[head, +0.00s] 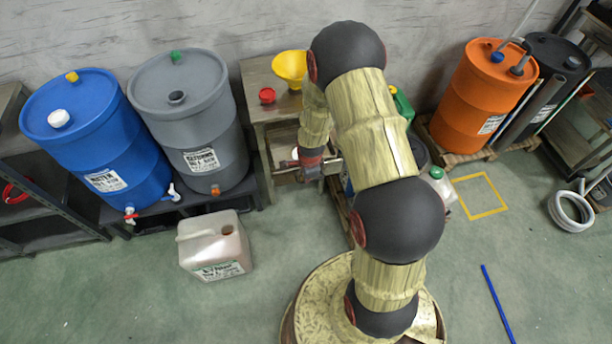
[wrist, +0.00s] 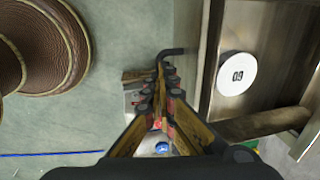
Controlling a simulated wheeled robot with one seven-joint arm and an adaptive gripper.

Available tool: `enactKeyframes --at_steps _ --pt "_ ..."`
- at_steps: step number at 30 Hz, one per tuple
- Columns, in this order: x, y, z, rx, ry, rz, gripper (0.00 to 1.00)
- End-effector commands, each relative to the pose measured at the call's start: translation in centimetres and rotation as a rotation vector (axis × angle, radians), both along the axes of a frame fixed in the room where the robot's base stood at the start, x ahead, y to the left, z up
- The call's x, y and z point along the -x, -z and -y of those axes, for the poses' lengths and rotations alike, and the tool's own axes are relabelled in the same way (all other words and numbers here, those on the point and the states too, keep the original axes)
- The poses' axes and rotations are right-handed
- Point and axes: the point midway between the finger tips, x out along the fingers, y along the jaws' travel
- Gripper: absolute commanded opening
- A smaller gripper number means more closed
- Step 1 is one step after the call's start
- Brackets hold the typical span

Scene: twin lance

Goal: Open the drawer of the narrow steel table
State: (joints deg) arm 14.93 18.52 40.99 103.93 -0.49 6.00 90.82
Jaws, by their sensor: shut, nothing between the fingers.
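The narrow steel table (head: 255,82) stands against the wall in the head view, partly hidden by my arm. Its drawer shows from above in the wrist view, pulled out, with its front wall (wrist: 208,62) and bare steel floor (wrist: 245,30) visible. A white round disc (wrist: 237,74) with dark markings lies inside. A dark bent handle (wrist: 180,51) sticks out from the drawer front. My gripper (wrist: 166,70) is shut and empty, its fingertips close by the handle; I cannot tell whether they touch. In the head view my gripper (head: 298,165) is small at the table's front.
A yellow funnel (head: 290,68) and a red lid (head: 267,95) are on the tabletop. Blue (head: 95,135) and grey (head: 190,120) drums stand left, with a pale canister (head: 213,248) on the floor. An orange drum (head: 485,95) stands right. A blue rod (head: 497,303) lies on open floor.

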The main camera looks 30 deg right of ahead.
Motion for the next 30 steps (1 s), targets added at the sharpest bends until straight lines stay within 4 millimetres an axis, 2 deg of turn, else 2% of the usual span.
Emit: enactKeyframes --at_steps 1,10,19,30 --pt "0.76 0.64 -0.25 -0.004 -0.001 -0.015 0.0" --pt "0.81 0.69 -0.26 -0.004 -0.001 -0.016 0.0" --pt "0.82 0.71 -0.27 -0.004 -0.001 -0.016 0.15" --pt "0.54 0.47 -0.19 -0.003 -0.001 -0.012 0.15"
